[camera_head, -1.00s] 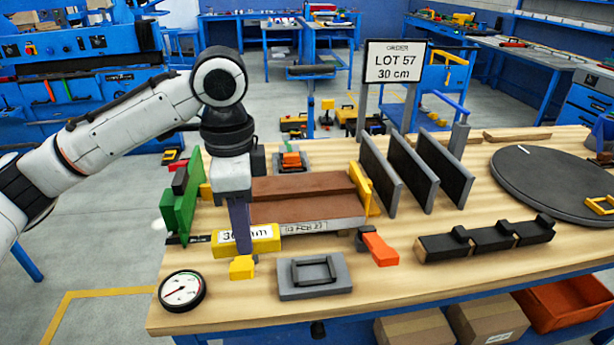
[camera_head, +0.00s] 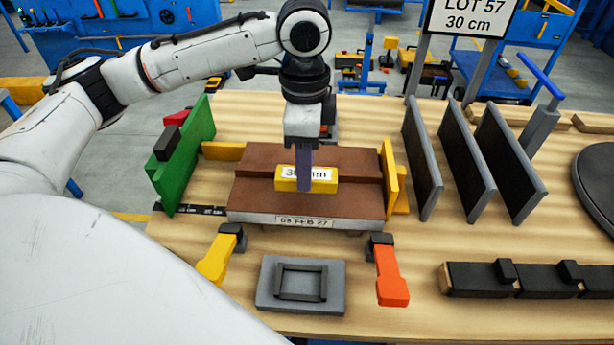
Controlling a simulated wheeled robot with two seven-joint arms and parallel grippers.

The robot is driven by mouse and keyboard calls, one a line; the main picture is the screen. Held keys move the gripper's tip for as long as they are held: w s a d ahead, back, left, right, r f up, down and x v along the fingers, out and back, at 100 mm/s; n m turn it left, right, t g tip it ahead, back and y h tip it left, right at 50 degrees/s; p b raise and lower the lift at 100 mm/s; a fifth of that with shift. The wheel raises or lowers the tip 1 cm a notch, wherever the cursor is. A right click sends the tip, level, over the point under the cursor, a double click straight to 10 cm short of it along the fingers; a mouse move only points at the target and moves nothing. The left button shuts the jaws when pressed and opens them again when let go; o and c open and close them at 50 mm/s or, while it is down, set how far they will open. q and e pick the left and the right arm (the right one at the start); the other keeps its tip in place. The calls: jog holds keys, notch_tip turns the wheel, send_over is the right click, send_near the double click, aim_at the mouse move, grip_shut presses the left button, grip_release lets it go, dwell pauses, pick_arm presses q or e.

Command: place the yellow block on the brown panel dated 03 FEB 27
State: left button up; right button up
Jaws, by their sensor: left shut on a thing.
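The yellow block (camera_head: 287,185) has a white label that reads in part "30 mm"; a finger covers the middle of it. My left gripper (camera_head: 304,182) points down and is shut on the block, over the middle of the brown panel. The brown panel (camera_head: 262,200) has a raised rear part and a pale front edge with a label reading 03 FEB 27. The block looks very low over the panel; I cannot tell whether it touches. My right gripper is not in view.
A green plate (camera_head: 190,150) stands left of the panel, a yellow upright (camera_head: 391,175) right of it. A yellow clamp handle (camera_head: 216,258) and an orange one (camera_head: 391,277) stand in front. A grey block (camera_head: 301,286) lies between them. Dark upright plates (camera_head: 465,163) stand at right.

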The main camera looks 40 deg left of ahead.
pick_arm(q)
notch_tip(320, 180, down, 4)
jog(key=shift+r, duration=0.1)
jog(key=o, duration=1.1)
notch_tip(320, 180, up, 12)
